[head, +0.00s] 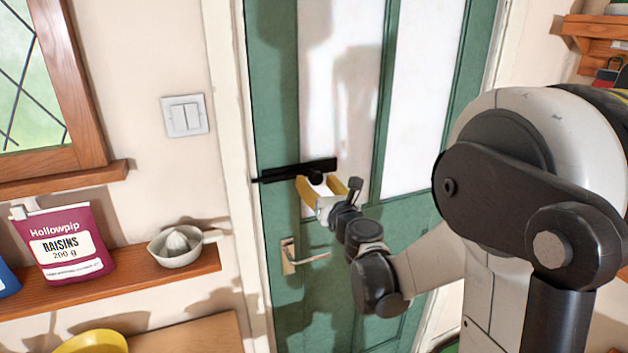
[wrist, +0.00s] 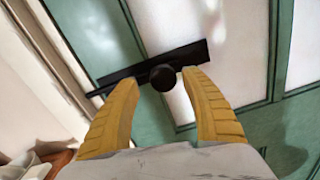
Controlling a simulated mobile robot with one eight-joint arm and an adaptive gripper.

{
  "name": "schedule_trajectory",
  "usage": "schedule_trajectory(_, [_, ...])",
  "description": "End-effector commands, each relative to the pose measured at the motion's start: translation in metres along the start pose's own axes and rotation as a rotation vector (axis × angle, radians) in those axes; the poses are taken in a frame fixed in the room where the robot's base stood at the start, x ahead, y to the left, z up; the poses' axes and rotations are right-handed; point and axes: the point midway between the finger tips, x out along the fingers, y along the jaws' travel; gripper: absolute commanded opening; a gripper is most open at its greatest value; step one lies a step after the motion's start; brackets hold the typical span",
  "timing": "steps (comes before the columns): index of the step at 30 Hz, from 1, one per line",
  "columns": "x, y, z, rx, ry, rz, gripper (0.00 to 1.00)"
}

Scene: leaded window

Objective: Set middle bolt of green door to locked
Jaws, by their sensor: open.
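The green door (head: 275,100) has pale panels and stands closed in its white frame. Its black bolt (head: 290,171) lies across the door's left edge, with a round knob (head: 316,177). In the wrist view the bolt (wrist: 185,58) and its knob (wrist: 163,78) show ahead, the bar reaching left toward the frame. My gripper (head: 318,183) is open, its yellow fingers pointing at the bolt. In the wrist view the fingers (wrist: 158,92) stand either side of the knob, with gaps visible; I cannot tell how near it is in depth. Only this one bolt is in view.
A door handle (head: 305,259) sits below the bolt. A light switch (head: 185,116) is on the wall to the left. A wooden shelf (head: 120,284) holds a raisins packet (head: 70,244) and a juicer (head: 178,246). My arm covers the right side.

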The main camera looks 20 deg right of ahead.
Motion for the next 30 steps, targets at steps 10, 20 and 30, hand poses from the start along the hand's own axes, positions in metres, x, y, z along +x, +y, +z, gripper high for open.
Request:
schedule_trajectory(10, [-0.077, 0.000, 0.000, 0.000, 0.000, 0.000, 0.55])
schedule_trajectory(20, [-0.100, 0.000, 0.000, 0.000, 0.000, 0.000, 0.55])
schedule_trajectory(30, [-0.099, 0.000, 0.000, 0.000, 0.000, 0.000, 0.55])
